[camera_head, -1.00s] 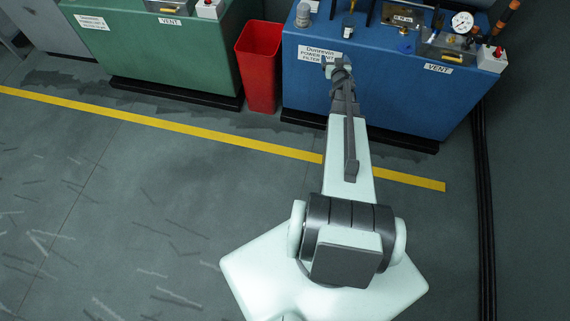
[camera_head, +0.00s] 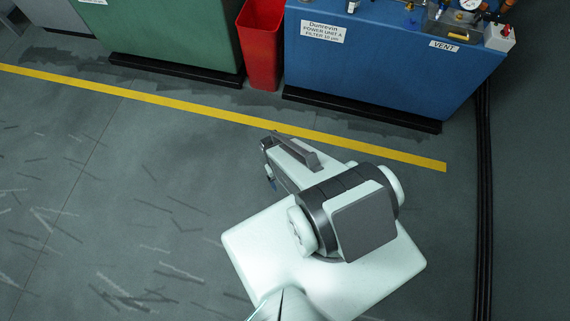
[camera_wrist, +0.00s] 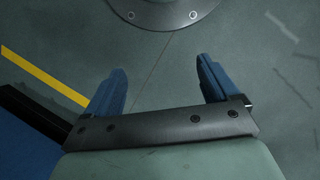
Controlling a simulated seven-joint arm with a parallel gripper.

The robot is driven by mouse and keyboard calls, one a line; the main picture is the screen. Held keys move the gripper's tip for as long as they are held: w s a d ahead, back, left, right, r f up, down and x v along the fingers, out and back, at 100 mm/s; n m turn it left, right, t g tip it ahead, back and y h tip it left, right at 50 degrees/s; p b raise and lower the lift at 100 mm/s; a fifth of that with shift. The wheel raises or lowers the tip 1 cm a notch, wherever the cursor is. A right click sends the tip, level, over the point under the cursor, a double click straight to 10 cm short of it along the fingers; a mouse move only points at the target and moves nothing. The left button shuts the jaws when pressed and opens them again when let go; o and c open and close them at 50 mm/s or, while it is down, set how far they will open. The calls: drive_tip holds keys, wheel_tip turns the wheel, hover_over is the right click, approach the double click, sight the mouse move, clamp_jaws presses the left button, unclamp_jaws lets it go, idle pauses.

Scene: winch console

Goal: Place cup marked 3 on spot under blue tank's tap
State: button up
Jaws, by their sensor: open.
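The blue tank (camera_head: 380,75) stands at the upper right of the head view, its top cut off by the picture edge. I do not see the cup marked 3, and I cannot make out the tap or the spot under it. My gripper (camera_wrist: 160,73) is open and empty in the wrist view, its two blue fingers apart over bare floor. In the head view my arm is folded back low near my base, in front of the tank, and the fingers are mostly hidden.
A red bin (camera_head: 259,45) stands between the blue tank and a green tank (camera_head: 170,35). A yellow line (camera_head: 190,104) crosses the floor before them. Black cables (camera_head: 484,200) run along the right. A white box with a red button (camera_head: 500,36) sits on the blue tank's right end.

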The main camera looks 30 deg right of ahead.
drive_tip(key=s+a+r+n+g, duration=0.1)
drive_tip(key=s+a+g, duration=0.1)
drive_tip(key=s, duration=0.5)
drive_tip(key=shift+a+r+g+y, duration=0.3)
drive_tip(key=shift+a+r, duration=0.1)
drive_tip(key=shift+a, duration=0.45)
